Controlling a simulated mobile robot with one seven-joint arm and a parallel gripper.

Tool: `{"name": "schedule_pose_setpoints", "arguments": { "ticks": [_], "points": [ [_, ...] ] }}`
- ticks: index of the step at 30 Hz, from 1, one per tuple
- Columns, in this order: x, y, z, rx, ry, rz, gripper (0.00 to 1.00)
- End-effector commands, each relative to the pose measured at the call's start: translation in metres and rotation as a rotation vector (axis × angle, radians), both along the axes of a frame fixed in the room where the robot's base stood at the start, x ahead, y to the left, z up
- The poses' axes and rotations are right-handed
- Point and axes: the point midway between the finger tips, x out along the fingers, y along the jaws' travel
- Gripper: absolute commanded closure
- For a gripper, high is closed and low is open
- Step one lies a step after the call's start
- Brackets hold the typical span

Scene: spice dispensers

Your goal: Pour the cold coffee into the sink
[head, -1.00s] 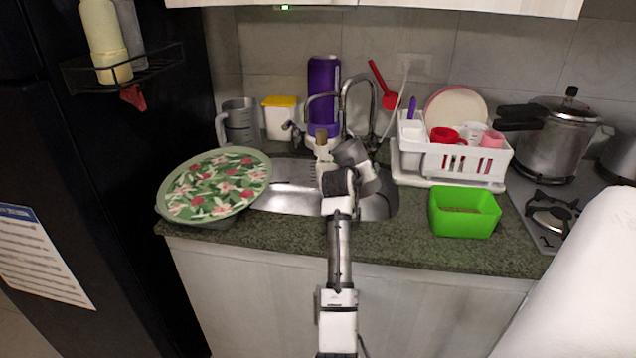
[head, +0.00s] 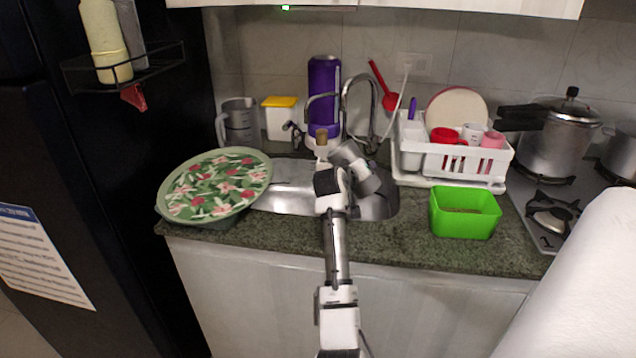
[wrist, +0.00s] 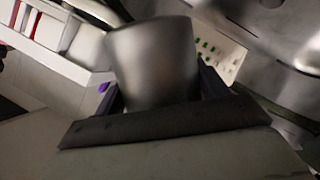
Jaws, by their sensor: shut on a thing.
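In the wrist view a smooth grey metallic cup (wrist: 152,62) sits between the two dark fingers of my gripper (wrist: 160,92). My gripper is shut on it. The cup looks tilted in that blurred view, and its contents are not visible. In the head view my arm reaches over the steel sink (head: 285,198), with its end close in front of the faucet (head: 345,95). My own wrist covers part of the basin, and I cannot clearly tell the cup from my wrist parts there.
A green flowered tray (head: 215,185) overhangs the sink's left side. A green bin (head: 465,212) and a white dish rack (head: 455,165) stand to the right. A purple bottle (head: 323,90) stands behind the sink. A pressure cooker (head: 562,135) is on the stove. The counter's front strip is clear.

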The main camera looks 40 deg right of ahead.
Motion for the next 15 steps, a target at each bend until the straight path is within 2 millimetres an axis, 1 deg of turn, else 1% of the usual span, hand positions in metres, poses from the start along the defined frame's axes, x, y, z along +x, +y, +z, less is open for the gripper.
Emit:
{"name": "schedule_pose_setpoints", "arguments": {
  "ticks": [1, 15],
  "points": [
    [-0.0004, -0.0006, 0.0026, -0.006, 0.004, -0.001, 0.66],
    [-0.0007, -0.0007, 0.0021, -0.033, 0.062, -0.001, 0.66]
  ]
}}
